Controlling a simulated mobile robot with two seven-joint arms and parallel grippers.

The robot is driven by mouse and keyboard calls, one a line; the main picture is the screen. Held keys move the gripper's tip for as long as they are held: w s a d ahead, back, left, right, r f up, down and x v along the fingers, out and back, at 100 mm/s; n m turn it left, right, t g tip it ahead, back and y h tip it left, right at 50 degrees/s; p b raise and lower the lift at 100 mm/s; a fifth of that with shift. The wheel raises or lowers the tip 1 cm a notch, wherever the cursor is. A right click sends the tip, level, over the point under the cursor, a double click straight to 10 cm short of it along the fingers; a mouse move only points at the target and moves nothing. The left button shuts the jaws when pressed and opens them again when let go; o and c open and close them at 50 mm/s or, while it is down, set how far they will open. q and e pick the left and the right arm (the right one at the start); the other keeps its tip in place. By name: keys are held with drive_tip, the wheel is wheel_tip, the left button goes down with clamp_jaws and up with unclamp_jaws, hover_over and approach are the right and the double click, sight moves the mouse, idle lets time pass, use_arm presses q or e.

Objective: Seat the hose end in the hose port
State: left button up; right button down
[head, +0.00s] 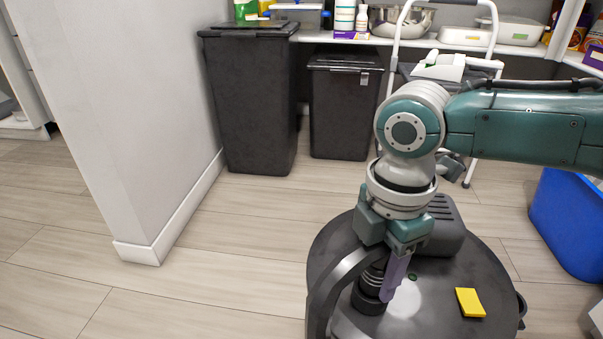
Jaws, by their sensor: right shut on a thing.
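My right gripper (388,262) comes down from the right arm and points downward over a round dark top. It is shut on the hose end (371,278), a black ribbed cylinder; a flat purple piece (396,276) shows along its right side. A thick dark grey curved piece (338,279), apparently the hose, arcs down to the left of it. The hose end's lower part is at or over a dark ring on the round top. I cannot tell whether it is inside the port, which is hidden. My left gripper is not in view.
The round dark top (493,268) carries a vented grey housing (446,226) and a yellow block (469,302). Two black bins (250,105) (343,110) stand behind, a blue tub (572,222) at right. A wall corner (138,150) is at left; floor between is clear.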

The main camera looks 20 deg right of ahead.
idle(0.3)
drive_tip(key=shift+c, duration=1.4)
unclamp_jaws()
